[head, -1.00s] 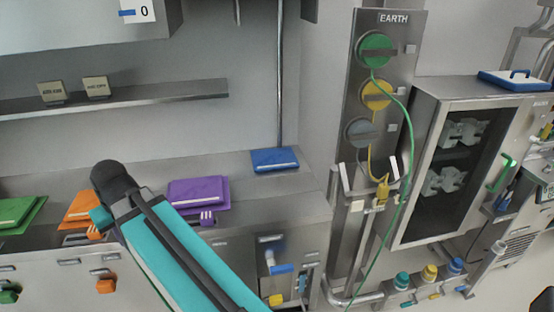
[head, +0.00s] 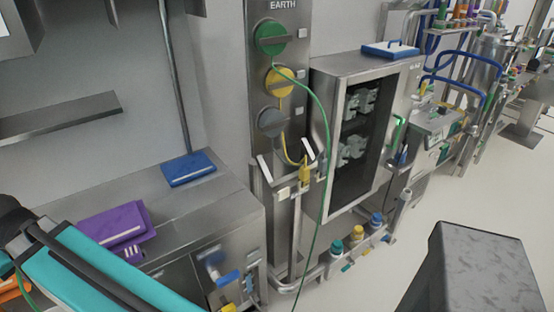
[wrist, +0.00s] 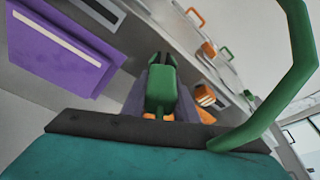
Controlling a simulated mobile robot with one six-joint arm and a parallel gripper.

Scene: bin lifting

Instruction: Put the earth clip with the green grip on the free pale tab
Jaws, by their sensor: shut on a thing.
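In the wrist view my gripper (wrist: 162,98) is shut on the earth clip with the green grip (wrist: 160,92), which points away from the camera. A thick green cable (wrist: 290,90) loops at the right of that view. In the head view the green cable (head: 323,120) runs from the green reel (head: 270,37) on the EARTH panel (head: 286,145) down to the floor. Two pale tabs stand below the reels. The left pale tab (head: 264,168) looks bare. The yellow clip (head: 305,172) is at the right pale tab (head: 309,149). My gripper is outside the head view.
A purple case (head: 115,224) and a blue case (head: 188,167) lie on the steel bench (head: 215,204). An open-fronted steel cabinet (head: 325,105) stands right of the panel.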

